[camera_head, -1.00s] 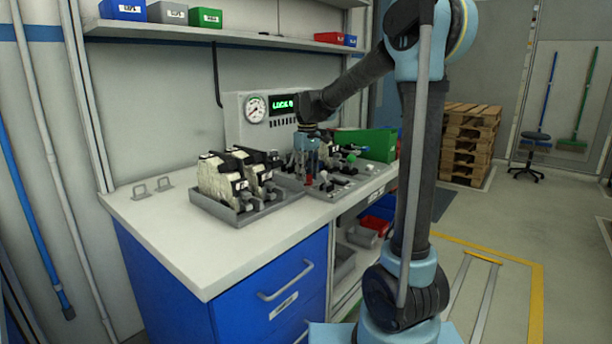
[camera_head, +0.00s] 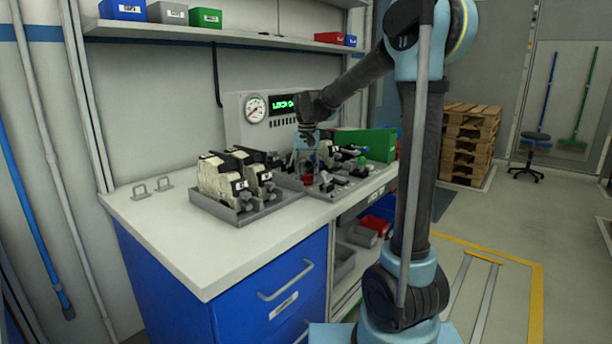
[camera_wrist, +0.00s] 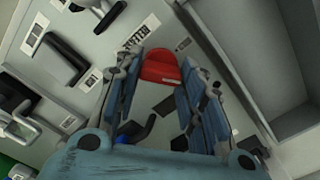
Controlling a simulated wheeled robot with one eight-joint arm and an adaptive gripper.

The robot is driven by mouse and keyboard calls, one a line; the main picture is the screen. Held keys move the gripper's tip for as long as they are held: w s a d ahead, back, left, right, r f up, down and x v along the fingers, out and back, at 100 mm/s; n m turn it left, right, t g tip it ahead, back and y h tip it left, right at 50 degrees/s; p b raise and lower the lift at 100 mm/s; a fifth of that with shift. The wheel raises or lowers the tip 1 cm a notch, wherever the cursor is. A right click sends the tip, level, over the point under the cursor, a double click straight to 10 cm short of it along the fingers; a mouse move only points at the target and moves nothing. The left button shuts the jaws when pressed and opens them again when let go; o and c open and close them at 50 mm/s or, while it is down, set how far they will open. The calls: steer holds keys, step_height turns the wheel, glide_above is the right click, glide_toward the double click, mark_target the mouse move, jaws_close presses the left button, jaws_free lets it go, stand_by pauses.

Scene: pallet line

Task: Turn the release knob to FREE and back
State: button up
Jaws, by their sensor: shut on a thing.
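The red release knob (camera_wrist: 160,67) sits between the two blue finger pads in the wrist view. My gripper (camera_wrist: 163,75) is shut on it, one finger on each side. In the head view my gripper (camera_head: 306,163) points down at the control panel on the bench, and the red knob (camera_head: 308,180) shows just below the fingers. The green display (camera_head: 283,104) behind reads LOCK followed by a character I cannot make out clearly.
A grey tray (camera_head: 226,213) with several cream-and-black parts stands left of the panel. Black levers (camera_wrist: 64,62) and a grey wall lie close around the fingers. A green bin (camera_head: 371,142) is at the right. The front-left benchtop (camera_head: 185,235) is clear.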

steer(key=shift+w+m, duration=0.1)
steer(key=shift+m, duration=0.5)
steer(key=o, duration=1)
steer(key=shift+o, duration=0.2)
steer(key=shift+r, duration=0.1)
step_height(320, 180, up, 12)
steer(key=shift+f, duration=0.2)
